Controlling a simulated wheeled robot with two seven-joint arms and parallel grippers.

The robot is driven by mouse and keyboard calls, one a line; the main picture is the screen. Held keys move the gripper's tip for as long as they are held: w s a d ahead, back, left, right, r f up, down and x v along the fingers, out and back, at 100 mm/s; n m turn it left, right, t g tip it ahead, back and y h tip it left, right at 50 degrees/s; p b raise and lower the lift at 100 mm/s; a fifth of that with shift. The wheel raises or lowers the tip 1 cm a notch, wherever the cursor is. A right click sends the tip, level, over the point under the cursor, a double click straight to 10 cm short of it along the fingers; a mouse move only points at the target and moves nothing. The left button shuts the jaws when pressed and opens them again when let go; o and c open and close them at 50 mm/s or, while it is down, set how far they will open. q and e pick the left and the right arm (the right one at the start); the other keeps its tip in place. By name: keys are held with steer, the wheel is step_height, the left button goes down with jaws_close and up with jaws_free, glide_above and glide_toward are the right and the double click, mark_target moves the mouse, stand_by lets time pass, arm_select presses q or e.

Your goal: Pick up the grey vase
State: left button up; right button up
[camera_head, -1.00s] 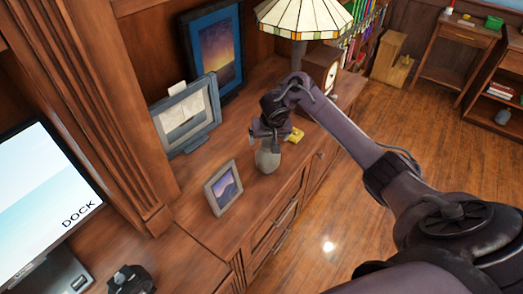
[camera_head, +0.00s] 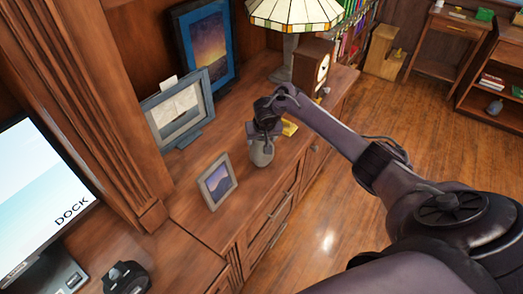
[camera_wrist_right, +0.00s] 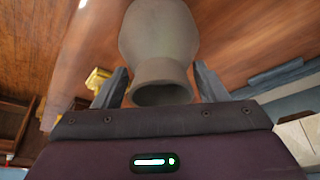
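The grey vase (camera_head: 262,155) stands on the wooden cabinet top (camera_head: 235,140), near its front edge. My right gripper (camera_head: 265,132) is right above it, pointing down and hiding its top. In the right wrist view the vase (camera_wrist_right: 158,30) shows its open mouth and narrow neck between the two fingers of my right gripper (camera_wrist_right: 162,82). The fingers are apart, one on each side of the neck, with a small gap visible to each side. My left gripper is not in view.
A small picture frame (camera_head: 217,181) stands left of the vase. A yellow object (camera_head: 290,127) sits close behind the gripper. Larger frames (camera_head: 178,112), a stained-glass lamp (camera_head: 296,12) and a clock (camera_head: 313,66) stand farther back. Open floor (camera_head: 400,140) lies to the right.

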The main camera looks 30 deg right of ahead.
steer(key=c, duration=1.2)
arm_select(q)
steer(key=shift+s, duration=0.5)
arm_select(e)
steer(key=shift+r, duration=0.1)
steer(key=shift+r, duration=0.2)
jaws_close()
arm_select(q)
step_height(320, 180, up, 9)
steer(key=p, duration=0.9)
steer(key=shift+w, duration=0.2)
arm_select(e)
step_height(320, 180, up, 20)
steer(key=shift+f, duration=0.25)
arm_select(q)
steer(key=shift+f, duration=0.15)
arm_select(e)
steer(key=shift+w, duration=0.15)
